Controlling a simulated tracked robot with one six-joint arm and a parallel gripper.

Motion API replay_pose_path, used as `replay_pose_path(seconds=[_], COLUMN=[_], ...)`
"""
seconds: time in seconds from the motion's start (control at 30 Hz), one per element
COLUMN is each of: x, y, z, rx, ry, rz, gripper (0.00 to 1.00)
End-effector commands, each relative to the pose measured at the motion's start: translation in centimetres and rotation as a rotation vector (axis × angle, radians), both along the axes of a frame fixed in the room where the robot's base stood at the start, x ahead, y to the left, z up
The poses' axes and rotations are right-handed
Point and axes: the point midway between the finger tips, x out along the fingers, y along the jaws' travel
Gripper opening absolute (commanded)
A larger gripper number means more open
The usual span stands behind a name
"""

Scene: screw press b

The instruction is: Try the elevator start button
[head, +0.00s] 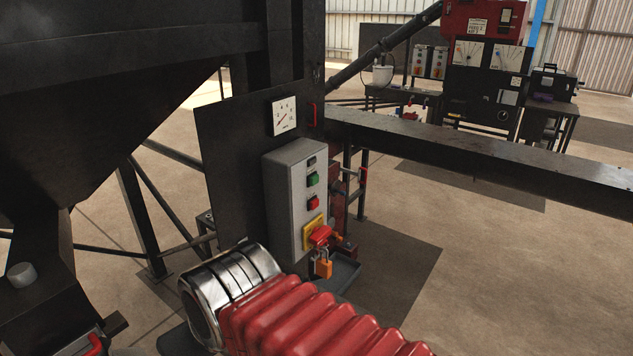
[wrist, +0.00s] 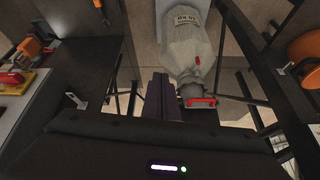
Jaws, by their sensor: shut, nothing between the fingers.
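A grey control box (head: 297,200) stands upright on a dark panel in the middle of the head view. On its face are a small dark element, a green button (head: 313,179) and a red button (head: 314,203) below it. Lower down, a red rotary handle (head: 320,236) sits on a yellow plate, with an orange padlock (head: 324,265) hanging from it. The handle (wrist: 12,78) and padlock (wrist: 29,47) also show at the left of the wrist view. My gripper (wrist: 163,82) is shut and empty, apart from the box. The green button is not visible in the wrist view.
A square gauge (head: 284,116) is on the dark panel (head: 236,165) above the box. A dark beam (head: 490,160) runs off to the right. A pale sack-like object (wrist: 187,45) with a red handle lies beyond my fingers. Open floor is at the right.

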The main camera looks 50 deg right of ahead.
Motion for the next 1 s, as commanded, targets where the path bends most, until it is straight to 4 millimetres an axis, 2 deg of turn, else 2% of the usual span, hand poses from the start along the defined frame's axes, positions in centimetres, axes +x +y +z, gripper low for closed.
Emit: replay_pose_path(seconds=[0.17,0.37,0.57,0.73,0.9,1.0], x=[2.8,7.1,11.2,13.5,14.8,13.4], y=[-1.2,-4.5,-10.1,-15.8,-22.0,-24.3], z=[1.1,3.2,5.4,7.1,8.4,8.3], rx=[0.135,0.343,0.545,0.701,0.840,0.840], ry=[-0.025,-0.091,-0.183,-0.275,-0.370,-0.397], rz=[-0.168,-0.437,-0.714,-0.934,-1.131,-1.168], gripper=[0.00,0.00,0.00,0.00,0.00,0.00])
